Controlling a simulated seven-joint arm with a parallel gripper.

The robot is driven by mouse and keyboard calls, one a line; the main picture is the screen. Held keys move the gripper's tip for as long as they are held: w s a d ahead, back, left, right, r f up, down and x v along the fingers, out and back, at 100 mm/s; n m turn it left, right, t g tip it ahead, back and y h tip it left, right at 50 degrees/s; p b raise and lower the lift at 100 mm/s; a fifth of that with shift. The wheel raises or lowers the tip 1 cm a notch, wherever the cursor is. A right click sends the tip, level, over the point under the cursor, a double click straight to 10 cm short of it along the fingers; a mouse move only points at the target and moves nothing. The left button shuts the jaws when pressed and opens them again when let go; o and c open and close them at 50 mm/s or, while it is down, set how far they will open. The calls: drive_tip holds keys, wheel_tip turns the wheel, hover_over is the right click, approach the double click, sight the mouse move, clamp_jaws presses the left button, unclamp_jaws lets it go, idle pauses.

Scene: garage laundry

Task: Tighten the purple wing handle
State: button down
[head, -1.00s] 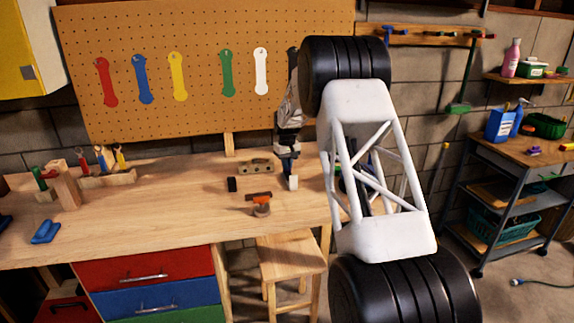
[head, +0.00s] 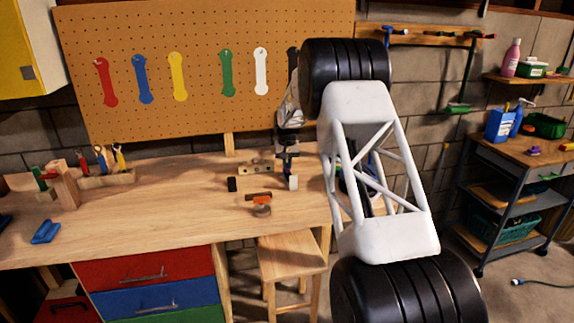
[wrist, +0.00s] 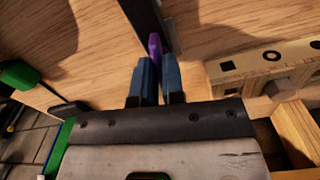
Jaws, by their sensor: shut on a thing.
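The purple wing handle (wrist: 155,43) shows at the fingertips of my gripper (wrist: 156,66) in the wrist view. The two blue fingers are shut on it, and they hide part of it. A dark bar (wrist: 147,16) stands right beside the handle. In the head view my gripper (head: 289,160) is over the back right part of the workbench, above a small pale block (head: 293,183). The handle cannot be made out there at the gripper.
On the workbench (head: 150,215) are a small black block (head: 232,184) and an orange-topped item (head: 262,203). The bench's front middle is clear.

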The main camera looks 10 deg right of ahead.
drive_tip(key=shift+w+r, duration=0.1)
drive_tip(key=shift+r, duration=0.2)
drive_tip(key=c, duration=1.5)
unclamp_jaws()
drive_tip(key=shift+o, duration=1.4)
drive_tip(key=shift+f, duration=0.15)
drive_tip(key=shift+r, duration=3.9)
